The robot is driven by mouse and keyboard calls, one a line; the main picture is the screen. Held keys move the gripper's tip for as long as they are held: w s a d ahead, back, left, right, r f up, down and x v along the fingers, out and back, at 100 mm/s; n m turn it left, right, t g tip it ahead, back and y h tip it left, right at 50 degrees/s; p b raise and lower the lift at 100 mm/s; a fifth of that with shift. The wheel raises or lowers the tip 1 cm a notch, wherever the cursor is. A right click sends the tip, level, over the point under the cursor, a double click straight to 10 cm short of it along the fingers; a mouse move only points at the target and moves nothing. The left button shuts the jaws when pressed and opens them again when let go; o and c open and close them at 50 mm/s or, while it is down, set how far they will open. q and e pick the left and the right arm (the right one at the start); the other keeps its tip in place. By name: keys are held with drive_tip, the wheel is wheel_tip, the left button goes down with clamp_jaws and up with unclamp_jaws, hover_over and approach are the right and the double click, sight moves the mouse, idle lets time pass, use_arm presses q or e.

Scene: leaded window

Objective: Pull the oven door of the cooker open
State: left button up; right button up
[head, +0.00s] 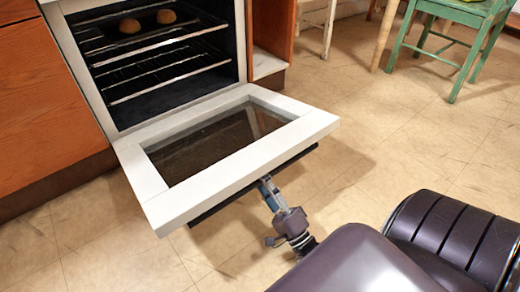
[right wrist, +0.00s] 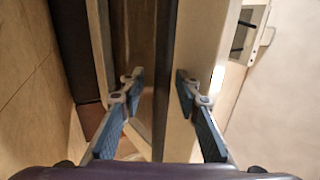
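The cooker's oven door (head: 235,175) is swung down and open, close to flat, with its white frame and dark glass facing up. Its dark handle bar (head: 215,207) runs under the door's outer edge. My right gripper (head: 266,184) is at this bar, below the door edge. In the right wrist view, the two fingers of my right gripper (right wrist: 159,84) stand apart, with the dark handle bar (right wrist: 164,70) between them; I see no clear grip on it. The door hides part of the fingertips in the head view. My left gripper is not in view.
The oven cavity (head: 150,60) shows wire racks and two round buns (head: 148,21). Wooden cabinets (head: 45,100) flank the cooker. A green chair (head: 455,40) stands at the back right. The tiled floor (head: 400,120) right of the door is clear.

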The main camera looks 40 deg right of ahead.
drive_tip(key=shift+s+f, duration=0.25)
drive_tip(key=s, duration=1.2)
drive_tip(key=shift+s, duration=0.25)
drive_tip(key=shift+f, duration=0.1)
